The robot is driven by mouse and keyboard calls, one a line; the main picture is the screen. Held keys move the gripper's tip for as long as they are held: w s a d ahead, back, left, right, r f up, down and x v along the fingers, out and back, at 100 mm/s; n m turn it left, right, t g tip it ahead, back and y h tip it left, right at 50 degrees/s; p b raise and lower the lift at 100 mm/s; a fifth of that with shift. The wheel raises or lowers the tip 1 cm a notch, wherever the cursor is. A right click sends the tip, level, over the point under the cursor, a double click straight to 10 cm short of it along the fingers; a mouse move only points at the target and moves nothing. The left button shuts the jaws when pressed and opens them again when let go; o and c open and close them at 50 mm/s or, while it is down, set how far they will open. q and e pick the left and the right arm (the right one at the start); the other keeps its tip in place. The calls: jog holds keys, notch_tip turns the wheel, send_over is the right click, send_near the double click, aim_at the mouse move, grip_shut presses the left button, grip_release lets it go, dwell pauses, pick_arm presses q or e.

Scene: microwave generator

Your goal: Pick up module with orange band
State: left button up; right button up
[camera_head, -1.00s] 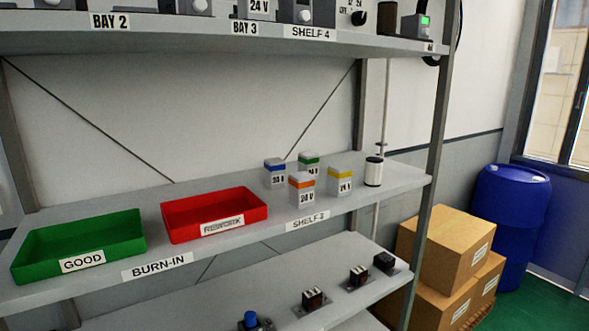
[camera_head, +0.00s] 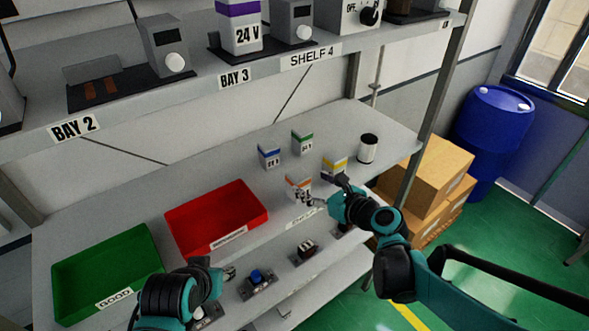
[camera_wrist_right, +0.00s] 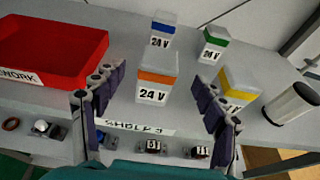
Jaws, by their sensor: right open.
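The white module with the orange band (camera_head: 297,186) stands upright near the front edge of the middle shelf, partly covered by my right gripper in the head view. In the right wrist view the orange-banded module (camera_wrist_right: 156,80) shows whole, with a "24 V" label, centred between the spread fingers. My right gripper (camera_head: 321,191) is open and empty, in front of the module; contact is not visible. My left gripper (camera_head: 229,273) is low in front of the shelves, away from the module; its jaws are too small to read.
Blue (camera_wrist_right: 163,35), green (camera_wrist_right: 213,46) and yellow (camera_wrist_right: 239,84) banded modules stand close behind and right of the orange one. Red (camera_head: 216,217) and green (camera_head: 107,273) trays are to the left. An upper shelf (camera_head: 215,85) overhangs.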

aim_at(304, 180)
jog(key=shift+x, duration=0.85)
jog(key=x, duration=0.5)
jog(key=shift+w+a+f+p, duration=0.2)
jog(key=shift+f+p, duration=0.05)
jog(key=shift+p, duration=0.15)
jog(key=c, duration=1.5)
